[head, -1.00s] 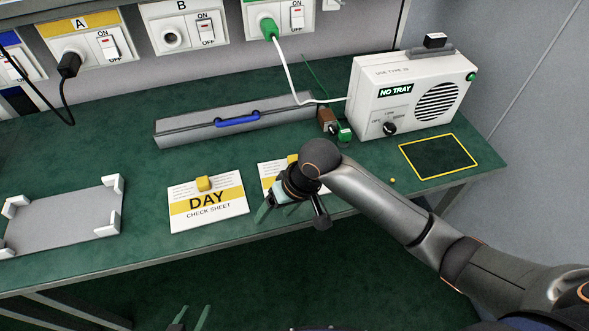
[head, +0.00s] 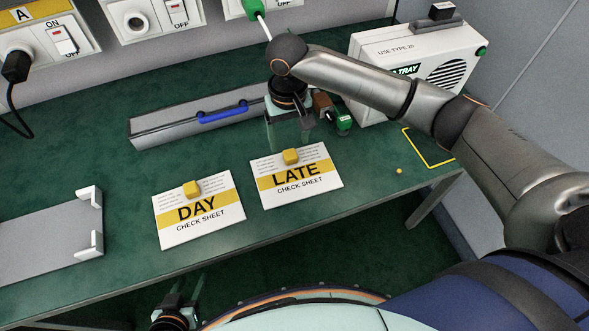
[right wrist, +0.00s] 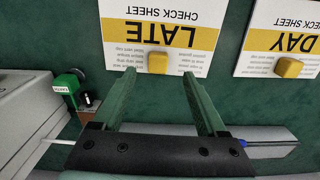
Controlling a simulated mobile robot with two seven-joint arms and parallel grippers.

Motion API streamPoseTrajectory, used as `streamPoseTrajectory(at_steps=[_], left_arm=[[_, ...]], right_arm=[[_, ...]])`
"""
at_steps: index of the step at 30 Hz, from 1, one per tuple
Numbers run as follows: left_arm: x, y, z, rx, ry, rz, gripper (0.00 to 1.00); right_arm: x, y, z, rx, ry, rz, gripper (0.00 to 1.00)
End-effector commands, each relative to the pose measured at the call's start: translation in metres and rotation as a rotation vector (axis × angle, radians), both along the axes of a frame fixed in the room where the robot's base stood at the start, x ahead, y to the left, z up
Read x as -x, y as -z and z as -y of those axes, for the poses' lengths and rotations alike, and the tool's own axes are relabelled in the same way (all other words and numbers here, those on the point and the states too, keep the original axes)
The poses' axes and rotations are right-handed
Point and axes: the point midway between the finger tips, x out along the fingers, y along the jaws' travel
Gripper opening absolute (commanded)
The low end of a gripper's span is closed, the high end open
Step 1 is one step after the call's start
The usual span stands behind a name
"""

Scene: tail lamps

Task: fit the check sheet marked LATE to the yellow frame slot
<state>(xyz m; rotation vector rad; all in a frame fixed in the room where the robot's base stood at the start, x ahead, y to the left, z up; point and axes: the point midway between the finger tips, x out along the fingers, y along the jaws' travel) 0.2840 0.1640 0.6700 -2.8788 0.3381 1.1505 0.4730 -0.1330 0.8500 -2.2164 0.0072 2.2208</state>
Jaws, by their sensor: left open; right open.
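The LATE check sheet (head: 297,178) is a white card with a yellow band and a yellow knob (head: 291,157), lying flat on the green bench. It also shows upside down in the right wrist view (right wrist: 185,12). The yellow frame slot (head: 432,163) is a yellow outline at the bench's right end, partly hidden by my right arm. My right gripper (head: 287,138) is open and empty, just behind the LATE sheet; in the right wrist view its fingers (right wrist: 160,73) point toward the knob. My left gripper (head: 187,283) is open and empty at the bottom, in front of the bench.
The DAY check sheet (head: 199,210) lies left of LATE. A grey tray with white corners (head: 45,240) is at the left. A grey box with a blue handle (head: 190,118) and a white speaker unit (head: 400,60) stand behind.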

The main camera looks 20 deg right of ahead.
Motion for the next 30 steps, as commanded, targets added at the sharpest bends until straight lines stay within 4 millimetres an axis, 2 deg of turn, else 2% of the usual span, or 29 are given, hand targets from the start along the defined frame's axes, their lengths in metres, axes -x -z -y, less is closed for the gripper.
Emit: streamPoseTrajectory(at_steps=[7,15,24,30], left_arm=[[-0.002,-0.001,0.003,0.005,0.005,0.007,0.5],[-0.006,-0.001,0.006,0.01,0.009,0.016,0.5],[-0.008,-0.002,0.007,0.011,0.012,0.018,0.5],[-0.008,-0.002,0.007,0.009,0.012,0.017,0.5]], right_arm=[[0.002,0.022,0.002,0.002,0.0,0.0,0.75],[0.006,0.059,0.004,0.001,0.0,0.001,0.75],[0.006,0.063,0.003,0.0,-0.002,0.003,0.75],[0.006,0.062,0.003,0.0,-0.002,0.002,0.53]])
